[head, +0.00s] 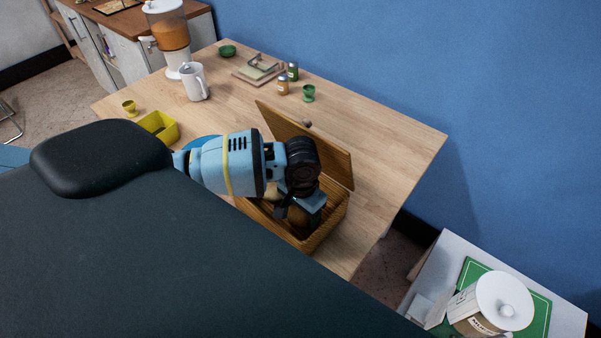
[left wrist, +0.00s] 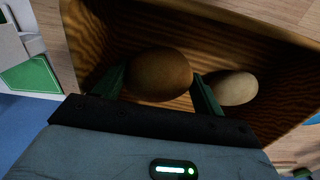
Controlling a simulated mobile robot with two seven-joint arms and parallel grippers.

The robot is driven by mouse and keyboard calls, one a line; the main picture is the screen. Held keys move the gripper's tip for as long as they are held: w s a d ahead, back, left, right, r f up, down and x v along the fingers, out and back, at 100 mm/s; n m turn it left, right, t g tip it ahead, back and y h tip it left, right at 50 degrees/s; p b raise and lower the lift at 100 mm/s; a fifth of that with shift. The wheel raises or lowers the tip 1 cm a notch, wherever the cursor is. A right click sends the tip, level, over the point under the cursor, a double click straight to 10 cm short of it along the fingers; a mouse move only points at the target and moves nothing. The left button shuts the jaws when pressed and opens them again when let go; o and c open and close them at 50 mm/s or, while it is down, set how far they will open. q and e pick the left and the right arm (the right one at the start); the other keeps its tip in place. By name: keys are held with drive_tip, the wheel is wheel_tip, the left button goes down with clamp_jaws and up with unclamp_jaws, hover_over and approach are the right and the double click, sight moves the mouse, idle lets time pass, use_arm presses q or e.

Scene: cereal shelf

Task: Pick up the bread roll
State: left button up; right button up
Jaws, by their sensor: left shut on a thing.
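A brown bread roll (left wrist: 160,74) sits between the two fingers of my left gripper (left wrist: 162,86), which is shut on it inside an open wooden box. A second, paler roll (left wrist: 235,88) lies in the box just beside the gripper's right finger in the left wrist view. The wooden box (head: 333,219) stands on the table with its lid (head: 335,160) raised at the back. In the head view my left gripper (head: 290,212) reaches down into the box, and the arm hides much of the box's inside. My right gripper is not in view.
The wooden table (head: 390,130) is clear right of the box. A side table with a white-lidded jar (head: 490,305) is at lower right.

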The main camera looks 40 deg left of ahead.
use_arm(q)
wheel_tip(320, 180, up, 24)
drive_tip(key=p, duration=0.3)
drive_tip(key=s+d+f+n, duration=0.1)
drive_tip(key=s+d+f, duration=0.2)
drive_tip(key=s+d, duration=0.1)
drive_tip(key=shift+d+f+n, duration=0.2)
drive_tip(key=shift+f+n, duration=0.1)
drive_tip(key=shift+f, duration=0.05)
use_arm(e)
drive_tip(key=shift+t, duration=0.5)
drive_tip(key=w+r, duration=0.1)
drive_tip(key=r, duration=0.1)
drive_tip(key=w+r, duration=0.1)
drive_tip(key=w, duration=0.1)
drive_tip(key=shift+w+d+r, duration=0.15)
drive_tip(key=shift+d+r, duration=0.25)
use_arm(q)
drive_tip(key=shift+a, duration=0.1)
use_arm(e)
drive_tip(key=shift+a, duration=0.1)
